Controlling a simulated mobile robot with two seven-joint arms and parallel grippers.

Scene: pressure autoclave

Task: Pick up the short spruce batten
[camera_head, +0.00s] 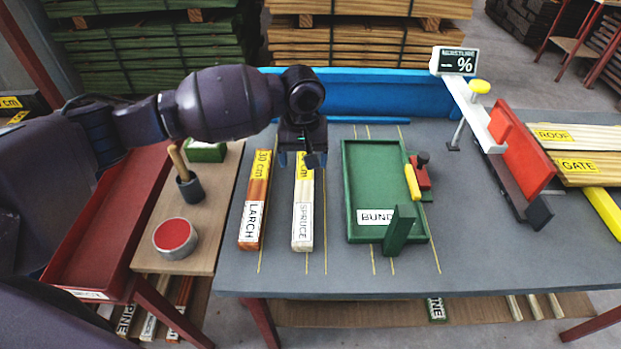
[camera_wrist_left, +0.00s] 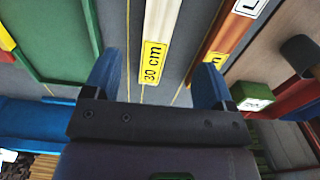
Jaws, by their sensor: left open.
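The spruce batten (camera_head: 303,205) is a pale bar with a white SPRUCE label and a yellow length label. It lies on the grey table between the larch batten and the green tray. My left gripper (camera_head: 303,158) is above its far end and hides part of it. In the left wrist view the spruce batten (camera_wrist_left: 163,40) with its yellow 30 cm label lies between the two blue fingertips (camera_wrist_left: 157,80), which are apart and empty. I cannot tell the height gap exactly. My right gripper is not in view.
The orange-brown larch batten (camera_head: 255,200) lies close to the left. A green BUNDLE tray (camera_head: 375,180) is to the right. A red tray (camera_head: 105,220), a red-topped tin (camera_head: 175,236) and a brush pot (camera_head: 190,187) stand left.

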